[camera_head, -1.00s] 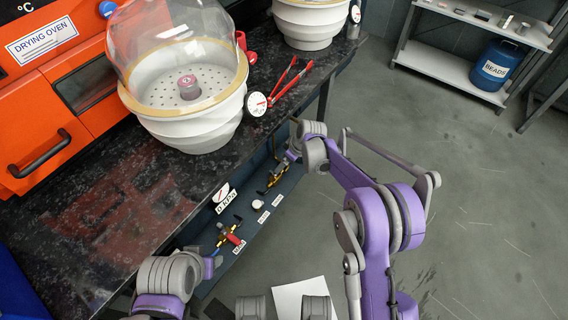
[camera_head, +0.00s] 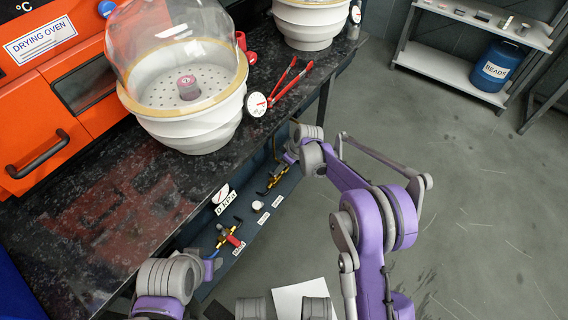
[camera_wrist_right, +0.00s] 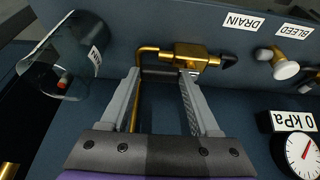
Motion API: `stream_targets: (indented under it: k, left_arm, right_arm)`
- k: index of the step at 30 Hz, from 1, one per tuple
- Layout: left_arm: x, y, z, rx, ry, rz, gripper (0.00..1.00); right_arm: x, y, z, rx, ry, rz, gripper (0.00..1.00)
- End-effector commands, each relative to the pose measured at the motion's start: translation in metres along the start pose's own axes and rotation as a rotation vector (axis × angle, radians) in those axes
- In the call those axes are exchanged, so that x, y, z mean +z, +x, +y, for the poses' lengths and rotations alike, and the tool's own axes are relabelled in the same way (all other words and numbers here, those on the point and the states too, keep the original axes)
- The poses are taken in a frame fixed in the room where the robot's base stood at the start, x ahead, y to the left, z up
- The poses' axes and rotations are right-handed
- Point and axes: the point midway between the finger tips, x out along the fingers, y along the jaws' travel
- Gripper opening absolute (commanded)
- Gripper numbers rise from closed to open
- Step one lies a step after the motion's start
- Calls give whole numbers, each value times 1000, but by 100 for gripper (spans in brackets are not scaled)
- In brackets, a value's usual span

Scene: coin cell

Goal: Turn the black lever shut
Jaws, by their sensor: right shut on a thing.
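In the right wrist view, a brass valve (camera_wrist_right: 190,55) sits on the dark panel under the DRAIN label, with a black tip at its right end. The black lever (camera_wrist_right: 162,74) shows as a dark bar between the fingertips of my right gripper (camera_wrist_right: 160,80), which is shut on it; the fingers hide part of it. In the head view the brass valve (camera_head: 277,178) is small, below the bench edge, with my right wrist just above it. My left arm is at the lower left of the head view; its fingers do not show.
A white knob (camera_wrist_right: 285,69) under the BLEED label and a 0 kPa gauge (camera_wrist_right: 300,154) are right of the valve. A red-handled valve (camera_head: 233,239) is lower left on the panel. A glass-domed white vessel (camera_head: 200,118) stands on the dark bench (camera_head: 130,200).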

Motion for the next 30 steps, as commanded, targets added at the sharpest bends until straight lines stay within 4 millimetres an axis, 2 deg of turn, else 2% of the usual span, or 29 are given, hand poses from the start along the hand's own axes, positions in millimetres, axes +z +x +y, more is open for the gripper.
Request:
stream_targets:
  k: [8,14,30]
  left_arm:
    - [0,0,0,0,0,0,50]
    - [0,1,0,0,0,0,50]
    - [0,1,0,0,0,0,50]
  right_arm:
    - [1,-1,-1,11,27,0,7]
    - [5,-2,-2,48,115,0,7]
    - [20,-9,-15,235,561,-1,7]
